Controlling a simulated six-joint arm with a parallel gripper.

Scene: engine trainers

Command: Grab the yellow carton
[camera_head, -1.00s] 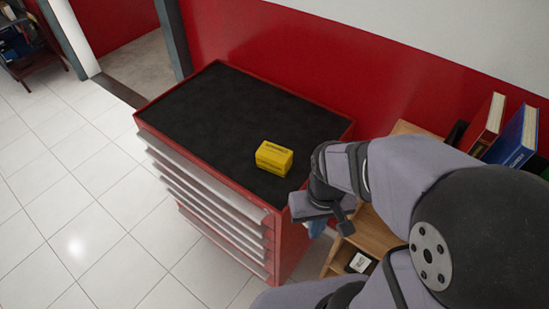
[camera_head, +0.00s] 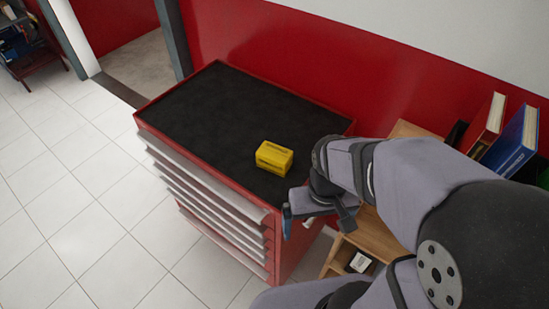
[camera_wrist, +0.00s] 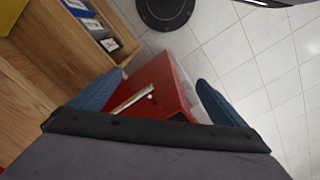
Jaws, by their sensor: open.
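The yellow carton (camera_head: 274,157) lies on the black top of the red tool cabinet (camera_head: 240,120), near its right front corner. My gripper (camera_head: 297,222) is beside the cabinet's right end, to the lower right of the carton and apart from it. Its blue fingers are partly hidden by my wrist in the head view. In the wrist view my gripper (camera_wrist: 158,92) is open and the space between its fingers holds nothing. I cannot make out the carton in the wrist view.
A wooden shelf (camera_head: 375,235) stands right of the cabinet, with a red book (camera_head: 486,125) and a blue book (camera_head: 515,140) at the right. A red wall (camera_head: 270,60) is behind. Most of the cabinet top is clear. Tiled floor (camera_head: 70,200) lies to the left.

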